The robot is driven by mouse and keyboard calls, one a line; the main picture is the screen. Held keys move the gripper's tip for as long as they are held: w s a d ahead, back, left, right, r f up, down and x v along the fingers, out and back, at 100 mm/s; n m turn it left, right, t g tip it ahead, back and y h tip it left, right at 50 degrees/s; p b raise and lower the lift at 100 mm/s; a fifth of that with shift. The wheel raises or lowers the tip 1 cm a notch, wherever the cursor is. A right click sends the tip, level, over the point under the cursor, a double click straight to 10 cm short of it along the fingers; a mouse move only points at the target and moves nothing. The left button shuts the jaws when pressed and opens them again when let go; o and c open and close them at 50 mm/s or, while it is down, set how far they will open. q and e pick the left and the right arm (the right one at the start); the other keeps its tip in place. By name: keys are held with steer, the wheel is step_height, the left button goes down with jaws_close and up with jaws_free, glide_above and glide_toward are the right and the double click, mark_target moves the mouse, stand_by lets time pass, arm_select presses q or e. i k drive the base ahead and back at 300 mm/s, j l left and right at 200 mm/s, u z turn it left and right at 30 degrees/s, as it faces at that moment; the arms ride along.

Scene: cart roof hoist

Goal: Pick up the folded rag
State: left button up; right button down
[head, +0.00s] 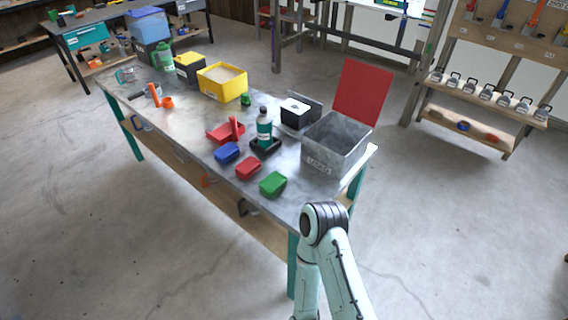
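I cannot single out a folded rag for sure in the head view. Three small soft-edged pieces lie in a row on the near part of the metal-topped workbench (187,124): a blue one (227,152), a red one (248,168) and a green one (273,184). Any of these could be folded cloth, but they are too small to tell. A pale mint arm of mine with a dark joint rises in front of the bench's near right end. Neither gripper shows in the view.
Beside the pieces are a red tray (222,134) and a bottle (264,128) in a dark holder. A yellow bin (222,82) stands farther back. Floor left of the bench is clear.

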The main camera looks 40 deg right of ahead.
mark_target(248, 166)
steer(key=i+j+z, duration=0.15)
steer(key=z, duration=0.3)
steer(key=i+j+z, duration=0.1)
steer(key=z, duration=0.4)
steer(key=j+z, duration=0.45)
steer(key=i+j+z, duration=0.15)
steer(key=z, duration=0.2)
steer(key=j+z, duration=0.4)
steer(key=i+j+z, duration=0.1)
steer(key=j+z, duration=0.25)
steer(key=l, duration=0.1)
